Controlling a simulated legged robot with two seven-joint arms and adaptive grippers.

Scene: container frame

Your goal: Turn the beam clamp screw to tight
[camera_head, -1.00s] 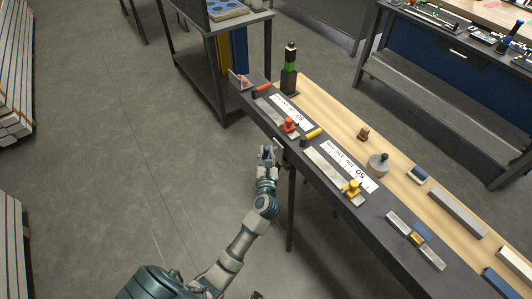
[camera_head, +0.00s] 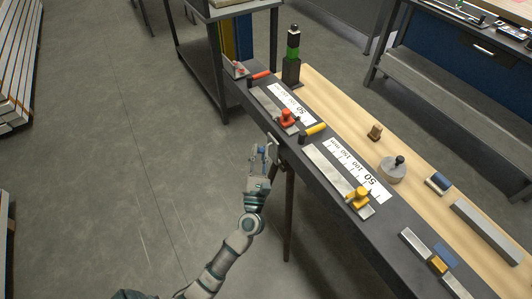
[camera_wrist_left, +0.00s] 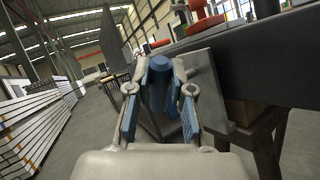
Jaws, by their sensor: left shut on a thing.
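The beam clamp (camera_head: 274,146) is a grey metal piece at the near long edge of the dark bench. In the left wrist view its grey plate (camera_wrist_left: 204,82) stands against the bench side, just right of my fingers. A dark blue, blunt-ended part (camera_wrist_left: 160,66), apparently the clamp screw's end, sits between my fingertips. My left gripper (camera_head: 262,154) reaches up to the clamp from the aisle side. In the wrist view the left gripper (camera_wrist_left: 160,84) is shut on this blue part. The screw's thread and how tight it sits are hidden. My right gripper is not in view.
The bench carries flat steel rules with a red clamp (camera_head: 287,119) and a yellow clamp (camera_head: 359,197) above the edge. A bench leg (camera_head: 289,215) stands below and right of my gripper. The grey floor (camera_head: 110,170) to the left is clear.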

